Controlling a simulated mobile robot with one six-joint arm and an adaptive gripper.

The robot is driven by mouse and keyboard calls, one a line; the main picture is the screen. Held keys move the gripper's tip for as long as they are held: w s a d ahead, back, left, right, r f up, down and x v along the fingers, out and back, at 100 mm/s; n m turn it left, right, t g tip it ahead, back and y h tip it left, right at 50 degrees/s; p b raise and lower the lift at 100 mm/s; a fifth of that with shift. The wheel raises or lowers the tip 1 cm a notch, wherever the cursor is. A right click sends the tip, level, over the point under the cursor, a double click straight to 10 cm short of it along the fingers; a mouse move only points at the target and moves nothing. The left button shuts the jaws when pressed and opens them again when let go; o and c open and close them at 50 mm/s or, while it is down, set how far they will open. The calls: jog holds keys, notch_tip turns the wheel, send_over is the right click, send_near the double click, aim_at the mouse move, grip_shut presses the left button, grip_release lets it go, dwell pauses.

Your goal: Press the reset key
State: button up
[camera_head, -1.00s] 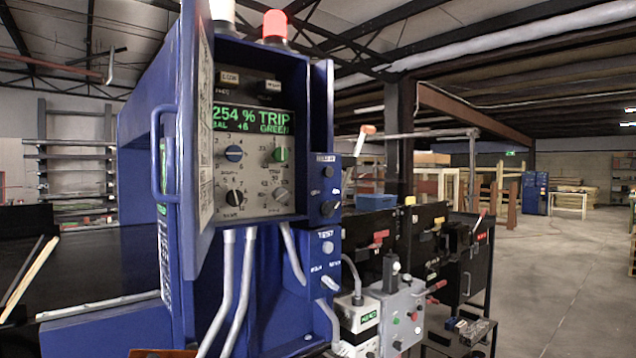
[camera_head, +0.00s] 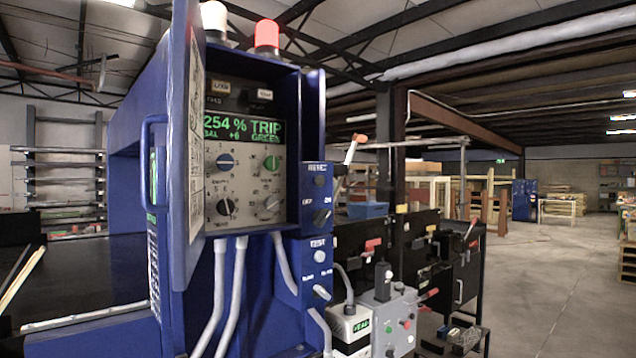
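The blue detector cabinet (camera_head: 180,262) stands left of centre with its door open. Its screen (camera_head: 243,129) reads 254 % TRIP in green, with smaller text below. A narrow blue side box (camera_head: 317,172) carries a dark button (camera_head: 319,181) and a dark rotary switch (camera_head: 321,217). Below it, a box labelled TEST (camera_head: 318,243) has a round pale button (camera_head: 319,256). I cannot read which control is the reset key. My gripper is not in view.
A red lamp (camera_head: 266,34) and a white lamp (camera_head: 214,17) top the cabinet. Grey conduits (camera_head: 233,290) run down its front. A grey control box (camera_head: 394,321) and black cabinets (camera_head: 420,232) stand to the right. Open concrete floor (camera_head: 560,275) lies at far right.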

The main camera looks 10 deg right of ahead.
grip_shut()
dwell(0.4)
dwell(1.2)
